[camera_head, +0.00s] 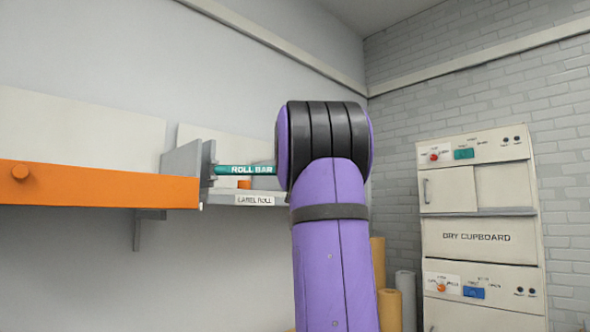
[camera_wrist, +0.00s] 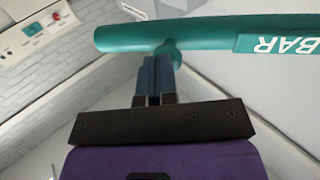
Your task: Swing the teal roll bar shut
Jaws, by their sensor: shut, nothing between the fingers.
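The teal roll bar (camera_head: 230,169) stretches from a grey bracket (camera_head: 208,163) above the label roll shelf (camera_head: 218,197). Its right part is hidden behind my purple arm in the head view. In the wrist view the roll bar (camera_wrist: 205,33) crosses the top, with a rounded end at the left and a short teal stub on its near side. My gripper (camera_wrist: 160,60) is shut and empty, its blue fingers at the stub. I cannot tell whether they touch it. My gripper is hidden behind my arm in the head view.
An orange shelf front (camera_head: 95,186) with a round knob is at the left. A cream dry cupboard (camera_head: 480,238) with controls stands against the brick wall at the right. Upright tan and grey rolls (camera_head: 405,297) stand beside my arm.

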